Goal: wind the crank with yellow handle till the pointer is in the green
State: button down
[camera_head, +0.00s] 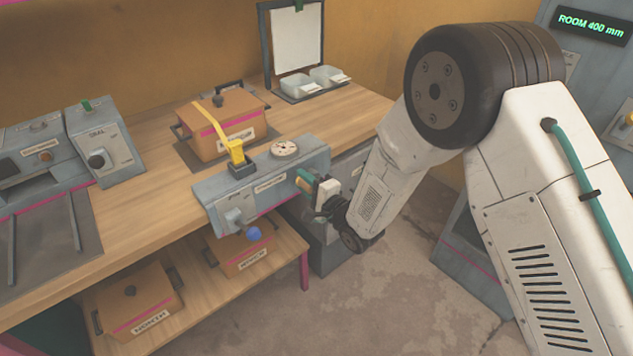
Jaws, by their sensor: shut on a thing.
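A grey-blue press unit (262,184) stands at the table's front edge, with a round white dial (285,149) on top. The dial's pointer and any green zone are too small to read. My gripper (309,184) is at the right end of the unit's front, shut on the yellow handle of a crank. Only a small yellowish patch of that handle shows at the fingertips; the jaws hide the rest and the crank arm. A second crank with a blue knob (253,234) sits at the front left of the unit, apart from my gripper.
Behind is an orange box (221,124); a tray stand (311,82) is further back. Grey machines (100,142) stand left. Boxes (137,300) fill the lower shelf. Open floor (380,300) lies right.

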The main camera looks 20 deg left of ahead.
jog(key=shift+w+r, duration=0.1)
jog(key=shift+w, duration=0.05)
jog(key=c, duration=1.1)
grip_release()
jog(key=shift+d, duration=0.1)
jog(key=shift+d, duration=0.1)
jog(key=v, duration=0.7)
jog(key=shift+s+d, duration=0.15)
jog(key=shift+s, duration=0.1)
